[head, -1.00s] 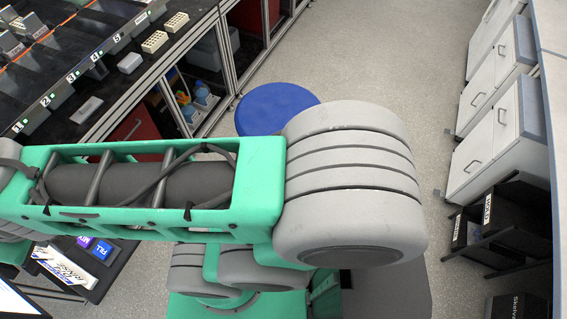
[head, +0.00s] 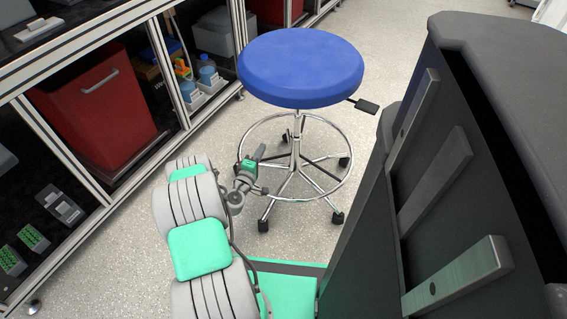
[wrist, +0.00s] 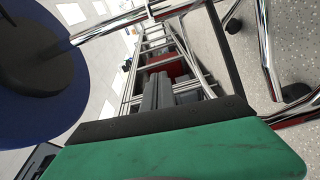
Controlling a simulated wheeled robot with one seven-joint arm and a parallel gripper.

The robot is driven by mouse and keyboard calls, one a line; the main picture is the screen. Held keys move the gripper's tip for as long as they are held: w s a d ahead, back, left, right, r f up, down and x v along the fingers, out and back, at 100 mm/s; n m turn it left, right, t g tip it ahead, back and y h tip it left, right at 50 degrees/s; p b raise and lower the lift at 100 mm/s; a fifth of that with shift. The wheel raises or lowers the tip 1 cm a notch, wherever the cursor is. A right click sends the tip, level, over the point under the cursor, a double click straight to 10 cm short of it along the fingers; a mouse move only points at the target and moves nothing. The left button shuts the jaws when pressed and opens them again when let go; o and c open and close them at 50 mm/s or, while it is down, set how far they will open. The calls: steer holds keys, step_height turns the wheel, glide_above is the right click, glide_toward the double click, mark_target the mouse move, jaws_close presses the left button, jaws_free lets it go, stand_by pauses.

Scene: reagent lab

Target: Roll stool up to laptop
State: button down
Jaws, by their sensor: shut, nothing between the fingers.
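The stool has a round blue seat (head: 300,68), a chrome foot ring and a base on dark casters. It stands upright on the floor in the middle of the head view. My gripper (head: 261,152) is low at the stool's left side, below seat height, close to the foot ring. In the wrist view my gripper (wrist: 158,92) is shut and empty, with the stool's dark-blue seat (wrist: 40,135) at the left and chrome tubes around. I cannot tell whether my gripper touches the stool. I see no laptop in the current views.
Speckled floor (head: 395,45) is open behind and right of the stool.

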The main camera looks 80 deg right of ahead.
step_height(320, 180, down, 4)
steer(key=s+a+n, duration=0.1)
steer(key=s, duration=0.1)
steer(key=s+d+b, duration=0.4)
steer(key=s+d, duration=0.2)
steer(key=d, duration=0.3)
steer(key=shift+d+t, duration=0.3)
steer(key=shift+r, duration=0.1)
